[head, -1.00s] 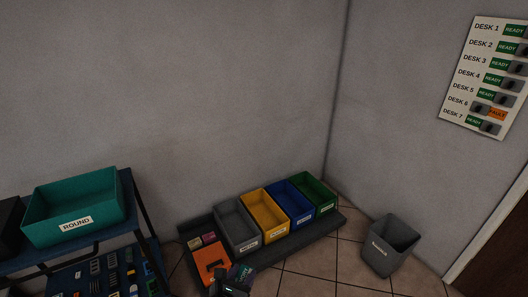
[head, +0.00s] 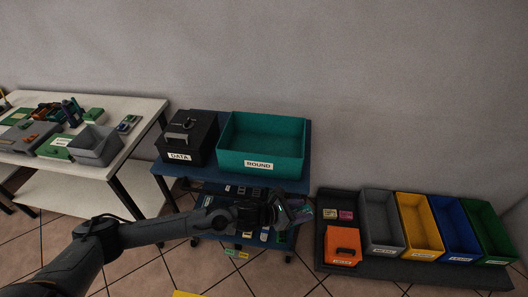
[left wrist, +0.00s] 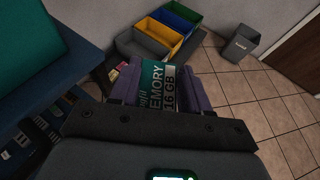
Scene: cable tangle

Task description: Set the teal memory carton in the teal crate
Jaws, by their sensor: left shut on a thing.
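The teal crate (head: 262,145), labelled ROUND, stands on the top shelf of the blue cart (head: 225,188). It looks empty from here. Part of it shows at the upper left in the left wrist view (left wrist: 24,45). My left gripper (head: 287,211) is shut on the teal memory carton (head: 303,212). The carton also shows in the left wrist view (left wrist: 154,84), with MEMORY and 16 GB on its face, between the two purple finger pads. Gripper and carton are in front of the cart, lower in the picture than the crate and apart from it. My right gripper is out of view.
A black DATA box (head: 187,137) stands left of the crate on the cart. Grey (head: 381,222), yellow (head: 419,222), blue (head: 455,230) and green (head: 486,230) bins sit on a low platform at the right. A white table (head: 85,157) with electronics stands at the left.

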